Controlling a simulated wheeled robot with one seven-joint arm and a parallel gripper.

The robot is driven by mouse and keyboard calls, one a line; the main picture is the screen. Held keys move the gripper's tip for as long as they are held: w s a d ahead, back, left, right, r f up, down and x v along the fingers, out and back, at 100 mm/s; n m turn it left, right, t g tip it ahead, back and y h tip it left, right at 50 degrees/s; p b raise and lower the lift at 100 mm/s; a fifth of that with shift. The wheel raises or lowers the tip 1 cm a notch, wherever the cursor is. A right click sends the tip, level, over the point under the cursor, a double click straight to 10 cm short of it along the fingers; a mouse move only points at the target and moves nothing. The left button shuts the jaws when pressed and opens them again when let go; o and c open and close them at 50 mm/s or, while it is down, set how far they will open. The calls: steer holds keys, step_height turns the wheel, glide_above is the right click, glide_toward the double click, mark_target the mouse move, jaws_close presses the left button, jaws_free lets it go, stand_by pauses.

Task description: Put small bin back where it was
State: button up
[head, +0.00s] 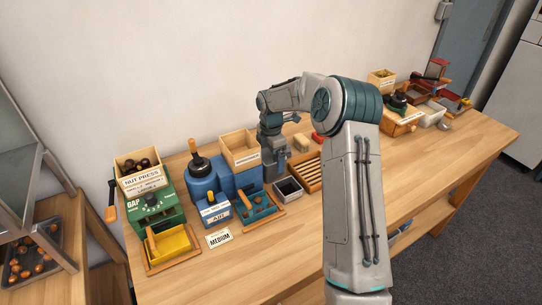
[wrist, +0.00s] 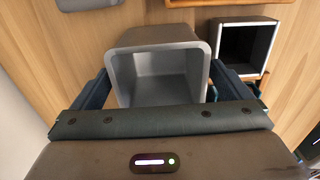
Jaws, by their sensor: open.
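A small grey bin (wrist: 158,72) stands between the two fingers of my gripper (wrist: 158,92) in the wrist view, its open mouth toward the camera and its inside empty. The fingers are apart, one on each side of it; I cannot tell whether they touch its walls. In the head view my gripper (head: 273,157) is low over the table, and a grey shape that seems to be this bin (head: 275,172) shows under it, partly hidden. A second, dark bin with a pale rim (head: 289,189) stands close by on the table; it also shows at the right of the wrist view (wrist: 246,48).
A blue machine (head: 203,181) with a wooden hopper and the green nut press (head: 155,208) stand left of my gripper. A slatted wooden tray (head: 308,174) lies to the right. The tabletop (head: 430,160) farther right has bare room. A MEDIUM card (head: 220,238) lies near the front edge.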

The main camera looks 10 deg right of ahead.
step_height(320, 180, up, 11)
steer(key=b, duration=0.1)
steer(key=s+a+r+m+h, duration=0.1)
steer(key=s+a+r+m, duration=0.1)
steer(key=s+r+m, duration=0.4)
steer(key=s+d+m+t, duration=0.1)
steer(key=s+m, duration=0.6)
steer(key=s, duration=0.8)
steer(key=s+f+m+t+y, duration=0.1)
steer(key=s+m, duration=0.7)
steer(key=s, duration=0.8)
steer(key=shift+s+d+m+t, duration=0.15)
steer(key=shift+d+m+t, duration=0.2)
steer(key=shift+t, duration=0.25)
